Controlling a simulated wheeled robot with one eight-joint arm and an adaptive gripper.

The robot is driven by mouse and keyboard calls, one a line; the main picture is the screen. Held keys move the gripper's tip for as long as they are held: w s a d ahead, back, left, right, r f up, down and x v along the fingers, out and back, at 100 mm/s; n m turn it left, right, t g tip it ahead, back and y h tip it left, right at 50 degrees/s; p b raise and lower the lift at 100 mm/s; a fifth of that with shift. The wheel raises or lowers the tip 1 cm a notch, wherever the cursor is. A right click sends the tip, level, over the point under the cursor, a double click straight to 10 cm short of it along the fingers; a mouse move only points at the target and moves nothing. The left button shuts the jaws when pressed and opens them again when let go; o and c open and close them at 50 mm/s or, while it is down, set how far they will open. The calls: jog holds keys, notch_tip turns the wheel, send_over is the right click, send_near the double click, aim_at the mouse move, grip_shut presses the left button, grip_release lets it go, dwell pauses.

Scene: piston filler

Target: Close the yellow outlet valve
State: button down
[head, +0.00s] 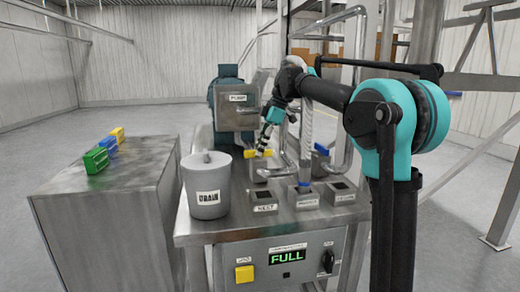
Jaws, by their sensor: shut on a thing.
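The valve body and the exact angle of the handle are too small to tell.
A grey DRAIN bucket (208,203) stands at the table's left front. Labelled square holders (265,200) line the front edge. A blue handle (321,149) and bent steel pipes are to the right. A metal cabinet (110,215) bears coloured blocks (96,161).

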dwell(0.5)
jog(key=c, duration=1.5)
grip_release()
jog(key=shift+c, duration=0.2)
jog(key=v, duration=1.2)
